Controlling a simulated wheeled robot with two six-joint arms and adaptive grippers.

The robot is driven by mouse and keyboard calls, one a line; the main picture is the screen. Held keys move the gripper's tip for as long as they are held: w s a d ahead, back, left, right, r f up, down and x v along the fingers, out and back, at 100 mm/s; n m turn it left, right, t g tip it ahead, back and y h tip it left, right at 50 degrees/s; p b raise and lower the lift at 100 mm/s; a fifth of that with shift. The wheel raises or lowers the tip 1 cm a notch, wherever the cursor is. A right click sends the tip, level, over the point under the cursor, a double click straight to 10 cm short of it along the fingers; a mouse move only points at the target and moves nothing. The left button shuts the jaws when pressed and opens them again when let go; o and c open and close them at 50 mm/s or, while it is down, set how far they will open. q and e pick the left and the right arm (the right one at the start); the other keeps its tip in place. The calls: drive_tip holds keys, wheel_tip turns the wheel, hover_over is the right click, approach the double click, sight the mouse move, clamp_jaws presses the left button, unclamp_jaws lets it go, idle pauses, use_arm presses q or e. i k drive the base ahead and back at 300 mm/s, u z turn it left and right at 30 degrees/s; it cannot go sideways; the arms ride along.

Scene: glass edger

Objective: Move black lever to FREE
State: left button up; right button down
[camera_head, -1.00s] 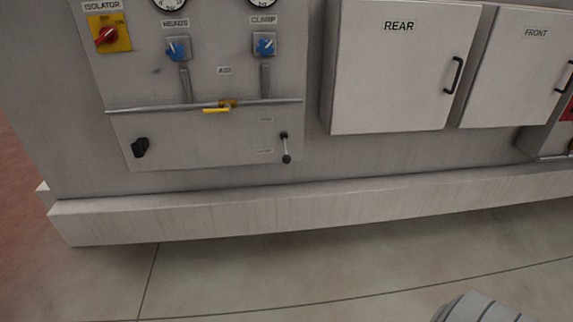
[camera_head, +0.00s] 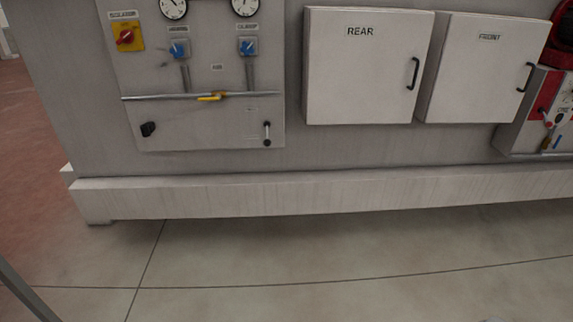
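A small lever with a black knob (camera_head: 267,142) sits at the lower right of the grey control panel (camera_head: 200,125). Its thin metal rod points down, with the black knob at the bottom and a dark pivot at the top. Small labels beside it are too small to read. A black knob (camera_head: 148,129) is at the panel's lower left. Neither gripper shows in the head view.
A yellow-handled valve (camera_head: 211,97) sits on a horizontal pipe above the lever. Cabinets marked REAR (camera_head: 360,70) and FRONT (camera_head: 477,75) stand to the right. A red-and-grey box (camera_head: 540,115) is at the far right. A pale plinth (camera_head: 300,195) juts out below; the floor in front is clear.

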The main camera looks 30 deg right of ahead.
sight(267, 142)
drive_tip(key=k, duration=0.45)
drive_tip(key=z, duration=0.65)
drive_tip(key=i, duration=0.85)
drive_tip(key=z, duration=0.45)
drive_tip(key=i, duration=1)
drive_tip(key=u, duration=1)
drive_tip(key=i, duration=0.45)
drive_tip(key=u, duration=0.35)
